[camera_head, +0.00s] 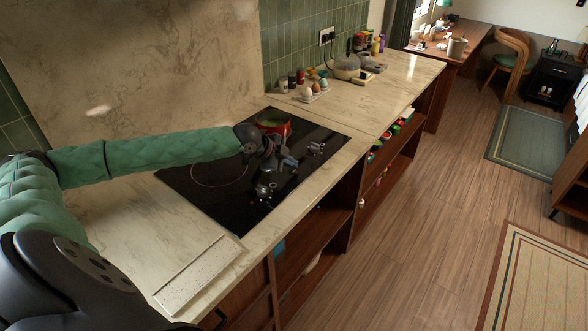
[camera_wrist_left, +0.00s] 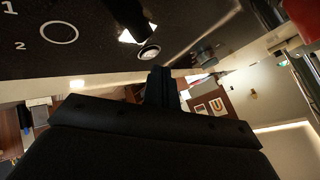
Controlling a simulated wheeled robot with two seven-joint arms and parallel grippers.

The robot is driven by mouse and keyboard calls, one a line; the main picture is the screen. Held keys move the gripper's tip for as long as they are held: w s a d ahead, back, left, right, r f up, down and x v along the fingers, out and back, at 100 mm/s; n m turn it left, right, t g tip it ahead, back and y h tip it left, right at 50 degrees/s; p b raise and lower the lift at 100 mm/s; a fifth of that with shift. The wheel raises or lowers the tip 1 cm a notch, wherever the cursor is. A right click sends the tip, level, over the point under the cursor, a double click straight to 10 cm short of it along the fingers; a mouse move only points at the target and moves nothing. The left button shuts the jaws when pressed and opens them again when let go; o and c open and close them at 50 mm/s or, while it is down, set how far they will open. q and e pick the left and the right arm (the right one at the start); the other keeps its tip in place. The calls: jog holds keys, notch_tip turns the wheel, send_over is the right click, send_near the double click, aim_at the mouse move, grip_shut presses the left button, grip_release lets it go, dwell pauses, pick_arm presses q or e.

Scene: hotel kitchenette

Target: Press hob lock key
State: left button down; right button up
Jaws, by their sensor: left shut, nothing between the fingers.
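The black glass hob (camera_head: 205,185) is set into the pale stone worktop. My left arm reaches over it, and my left gripper (camera_head: 269,172) is low over its front part. In the left wrist view my left gripper (camera_wrist_left: 160,78) is shut and empty, its fingertips close to the glass. The hob surface (camera_wrist_left: 95,50) shows a white ring (camera_wrist_left: 59,32), the numbers 1 and 2, and a small round light mark (camera_wrist_left: 149,52) just beyond the fingertips. I cannot tell which mark is the lock key, or whether the fingertips touch the glass. My right gripper is out of view.
A red pot (camera_head: 283,130) with green contents stands at the hob's back, close to my wrist. Small metallic fittings (camera_head: 316,147) show near the hob's front edge. A speckled board (camera_head: 195,275) lies on the near worktop. Jars and eggs (camera_head: 316,88) stand farther back.

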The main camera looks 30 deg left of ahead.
aim_at(291, 173)
pick_arm(q)
jog(key=shift+r, duration=0.1)
jog(key=shift+r+p, duration=2.7)
jog(key=shift+r, duration=0.25)
